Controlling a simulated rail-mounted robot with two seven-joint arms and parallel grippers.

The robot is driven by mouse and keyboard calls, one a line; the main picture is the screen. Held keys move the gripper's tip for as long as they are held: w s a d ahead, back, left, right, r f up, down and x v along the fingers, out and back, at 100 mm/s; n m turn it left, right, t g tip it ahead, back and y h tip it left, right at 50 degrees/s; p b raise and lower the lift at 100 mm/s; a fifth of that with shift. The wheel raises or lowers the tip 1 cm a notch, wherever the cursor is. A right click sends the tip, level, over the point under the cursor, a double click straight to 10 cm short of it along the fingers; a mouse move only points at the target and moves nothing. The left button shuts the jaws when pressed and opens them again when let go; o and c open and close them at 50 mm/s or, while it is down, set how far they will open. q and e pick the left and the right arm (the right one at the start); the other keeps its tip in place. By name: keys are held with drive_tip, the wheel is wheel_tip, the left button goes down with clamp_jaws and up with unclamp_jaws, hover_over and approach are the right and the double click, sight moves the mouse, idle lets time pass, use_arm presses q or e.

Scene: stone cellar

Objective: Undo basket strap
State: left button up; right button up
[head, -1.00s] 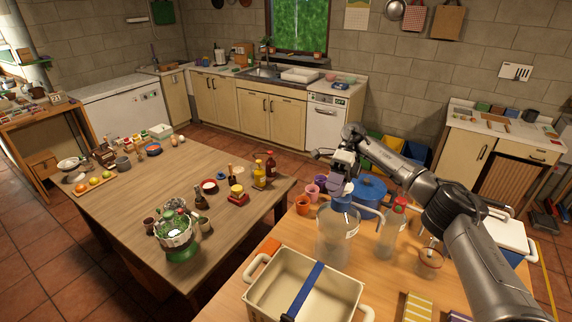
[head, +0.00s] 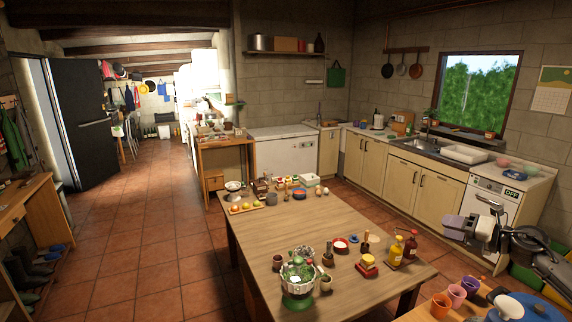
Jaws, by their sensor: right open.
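The cream basket with the blue strap is outside the head view now. My right gripper (head: 457,229) is at the right side of the head view, raised in front of the white dishwasher. It is open, with nothing seen in it. My left gripper is not in view.
The tiled floor (head: 140,235) at left is open.

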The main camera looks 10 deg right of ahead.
drive_tip(key=a+r+m+t+h, duration=0.3)
drive_tip(key=r+m+h, duration=0.5)
drive_tip(key=m, duration=0.1)
drive_tip(key=a+r+m+t+h, duration=0.4)
drive_tip(key=r+m+h, duration=0.3)
drive_tip(key=r+m, duration=0.1)
drive_tip(key=s+a+f+m+g+y, duration=0.2)
drive_tip(key=s+a+f+g, duration=0.1)
drive_tip(key=s+a+f, duration=0.45)
drive_tip(key=s+a+f+m+g+y, duration=0.2)
drive_tip(key=s+a+f+m+g, duration=0.15)
drive_tip(key=a+f, duration=0.6)
drive_tip(key=s+a+f+m+g+y, duration=0.1)
drive_tip(key=s+a+f+m+g, duration=0.15)
drive_tip(key=s+a+f, duration=0.65)
drive_tip(key=s+a+f+m+g+y, duration=0.25)
drive_tip(key=s+f+g, duration=0.65)
drive_tip(key=s+f, duration=1.6)
wheel_tip(320, 180, up, 21)
drive_tip(key=w+p, duration=0.1)
drive_tip(key=p, duration=2.1)
drive_tip(key=shift+r, duration=0.2)
